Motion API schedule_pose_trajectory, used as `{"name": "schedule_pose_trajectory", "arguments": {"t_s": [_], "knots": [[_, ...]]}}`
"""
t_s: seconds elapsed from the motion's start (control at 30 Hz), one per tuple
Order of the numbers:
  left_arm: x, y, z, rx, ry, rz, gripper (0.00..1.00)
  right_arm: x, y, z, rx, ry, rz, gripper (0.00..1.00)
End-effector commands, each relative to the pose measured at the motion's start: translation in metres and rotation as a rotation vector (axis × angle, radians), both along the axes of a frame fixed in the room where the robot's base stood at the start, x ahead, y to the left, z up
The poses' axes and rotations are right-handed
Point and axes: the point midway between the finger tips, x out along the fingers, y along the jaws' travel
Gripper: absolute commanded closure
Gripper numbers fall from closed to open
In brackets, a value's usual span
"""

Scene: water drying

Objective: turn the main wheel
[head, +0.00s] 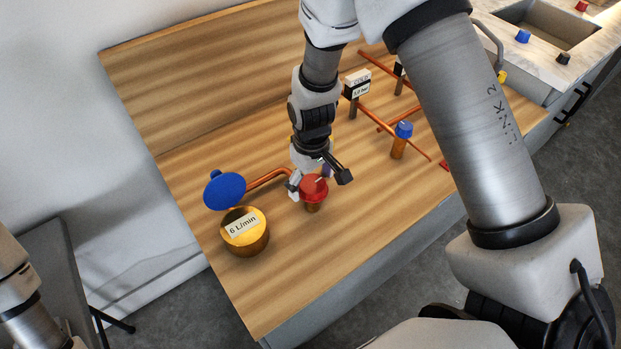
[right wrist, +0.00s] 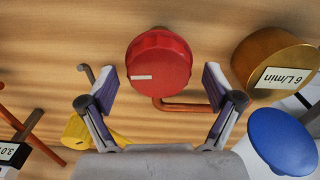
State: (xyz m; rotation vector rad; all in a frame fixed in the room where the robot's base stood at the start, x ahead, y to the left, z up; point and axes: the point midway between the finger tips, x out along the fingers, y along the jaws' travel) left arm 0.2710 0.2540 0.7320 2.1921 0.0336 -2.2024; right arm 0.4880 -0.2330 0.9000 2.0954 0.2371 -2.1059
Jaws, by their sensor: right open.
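The red wheel (head: 314,188) stands on a short copper stem above the wooden board. In the right wrist view the red wheel (right wrist: 158,64) is seen face-on, with a white mark at the left of its face. My right gripper (head: 310,177) is open and reaches down at the wheel from above. In the wrist view the fingers of my right gripper (right wrist: 161,85) lie on either side of the wheel, with visible gaps. Contact cannot be seen. Part of the wheel is hidden by the gripper in the head view. My left gripper is out of view.
A blue-topped valve (head: 403,131), copper pipes and a small labelled gauge (head: 357,84) stand to the right. The sink (head: 545,25) is at upper right.

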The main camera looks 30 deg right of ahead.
Motion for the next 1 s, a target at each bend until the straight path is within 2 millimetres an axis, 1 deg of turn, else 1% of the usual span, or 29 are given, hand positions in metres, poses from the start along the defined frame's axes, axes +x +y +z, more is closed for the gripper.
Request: {"name": "schedule_pose_trajectory", "arguments": {"t_s": [0.17,0.27,0.3,0.33,0.37,0.73,1.0], "knots": [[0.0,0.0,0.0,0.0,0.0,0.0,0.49,0.0,0.0,0.0,0.0,0.0,0.0,0.1],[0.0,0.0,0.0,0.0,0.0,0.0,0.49,0.0,0.0,0.0,0.0,0.0,0.0,0.42],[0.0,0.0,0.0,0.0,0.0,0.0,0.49,0.0,0.0,0.0,0.0,0.0,0.0,0.56],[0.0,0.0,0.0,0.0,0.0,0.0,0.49,0.0,0.0,0.0,0.0,0.0,0.0,0.67],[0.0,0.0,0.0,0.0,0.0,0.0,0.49,0.0,0.0,0.0,0.0,0.0,0.0,0.7],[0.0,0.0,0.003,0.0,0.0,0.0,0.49,0.0,0.0,0.0,0.0,0.0,-0.027,0.7],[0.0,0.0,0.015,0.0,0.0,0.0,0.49,0.001,0.0,0.002,-0.001,-0.001,-0.155,0.7]]}}
